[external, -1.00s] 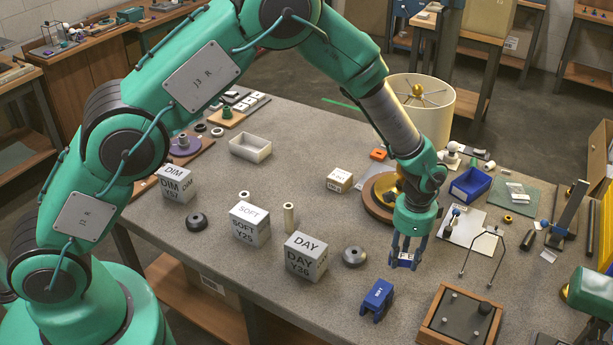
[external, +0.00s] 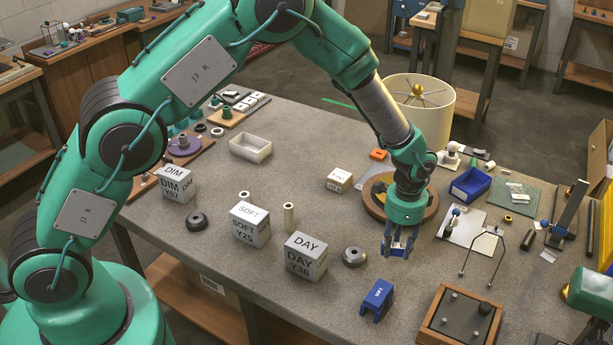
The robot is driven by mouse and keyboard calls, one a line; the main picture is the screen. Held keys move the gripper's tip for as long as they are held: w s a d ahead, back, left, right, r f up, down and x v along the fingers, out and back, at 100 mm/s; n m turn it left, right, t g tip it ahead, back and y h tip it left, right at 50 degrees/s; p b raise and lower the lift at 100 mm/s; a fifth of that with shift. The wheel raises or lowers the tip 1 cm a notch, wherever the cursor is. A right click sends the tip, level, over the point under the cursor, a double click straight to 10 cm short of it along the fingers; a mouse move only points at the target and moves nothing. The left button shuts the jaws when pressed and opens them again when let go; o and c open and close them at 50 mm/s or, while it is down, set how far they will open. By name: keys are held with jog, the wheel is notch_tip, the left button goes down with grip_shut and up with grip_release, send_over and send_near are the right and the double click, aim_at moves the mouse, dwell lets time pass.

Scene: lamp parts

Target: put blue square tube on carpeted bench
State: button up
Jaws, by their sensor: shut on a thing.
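My gripper (external: 398,251) points down over the right part of the carpeted bench (external: 320,125), whose top is grey and speckled. Its fingers are shut on a small blue piece with a pale label (external: 399,245), which looks like the blue square tube. The fingers hide much of it. I cannot tell how far it is above the bench top. A second blue piece (external: 377,299), notched and labelled, rests on the bench just in front of my gripper, apart from it.
A round wooden base (external: 374,197) lies behind my gripper. A DAY block (external: 305,262) and a dark ring (external: 355,257) stand to the left, a wooden peg tray (external: 459,318) in front right. A white board (external: 462,226) and wire frame (external: 482,252) lie right. The bench's middle has free room.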

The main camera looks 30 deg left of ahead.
jog(key=w+a+r+n, duration=0.15)
jog(key=w+a, duration=0.25)
jog(key=a, duration=0.7)
jog(key=w+a+n, duration=0.3)
jog(key=w+a, duration=0.1)
jog(key=a, duration=0.8)
jog(key=w+a+r+n, duration=0.1)
jog(key=w+a+n, duration=0.15)
jog(key=a, duration=0.85)
jog(key=s+a+r+n, duration=0.1)
jog(key=s+a+n, duration=0.1)
jog(key=a, duration=1.4)
jog(key=s+a+r+n, duration=0.1)
jog(key=a+n, duration=0.3)
jog(key=a, duration=1.3)
jog(key=shift+s+r+p, duration=0.2)
jog(key=shift+s+p, duration=0.1)
jog(key=shift+s, duration=0.45)
jog(key=shift+f, duration=3.15)
jog(key=shift+f, duration=1.85)
